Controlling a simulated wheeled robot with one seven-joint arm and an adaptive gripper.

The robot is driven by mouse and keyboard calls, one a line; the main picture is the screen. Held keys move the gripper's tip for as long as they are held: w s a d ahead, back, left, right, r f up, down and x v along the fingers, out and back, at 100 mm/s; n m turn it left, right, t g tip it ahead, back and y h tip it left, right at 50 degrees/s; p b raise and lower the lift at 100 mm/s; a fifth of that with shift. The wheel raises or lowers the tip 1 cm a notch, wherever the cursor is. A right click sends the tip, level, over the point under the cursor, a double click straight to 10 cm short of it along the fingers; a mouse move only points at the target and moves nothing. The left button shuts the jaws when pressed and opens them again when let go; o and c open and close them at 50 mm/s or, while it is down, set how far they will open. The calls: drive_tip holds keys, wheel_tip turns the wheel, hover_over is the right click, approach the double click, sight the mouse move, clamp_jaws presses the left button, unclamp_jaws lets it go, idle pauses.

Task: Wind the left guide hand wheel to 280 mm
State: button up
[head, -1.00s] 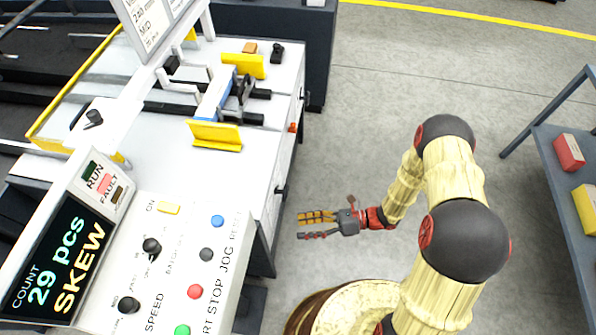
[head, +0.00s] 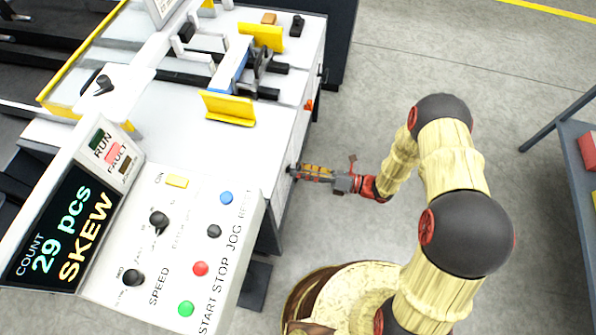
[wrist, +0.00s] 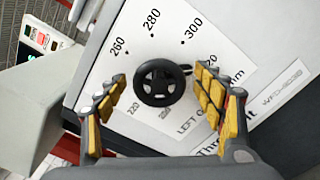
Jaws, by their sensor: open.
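The left guide hand wheel (wrist: 160,82) is a small black spoked wheel in the wrist view. It sits on a white scale plate (wrist: 203,48) printed with 220, 260, 280, 300 and "LEFT G...", partly hidden by a finger. A small dark knob on the wheel's rim points right, below the 300 mark. My gripper (wrist: 161,76) is open, with one yellow-padded finger on each side of the wheel; I cannot tell whether they touch it. In the head view my gripper (head: 298,171) reaches the machine's side face, where the wheel is hardly visible.
The control panel (head: 190,235) with knobs and buttons stands left of my arm, beside a display (head: 62,235) reading "29 pcs SKEW". Yellow guides (head: 230,108) stand on the machine top. A shelf (head: 572,150) is at the right. The floor between is clear.

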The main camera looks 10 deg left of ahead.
drive_tip(key=shift+a, duration=0.35)
drive_tip(key=shift+c, duration=0.2)
drive_tip(key=c, duration=1.1)
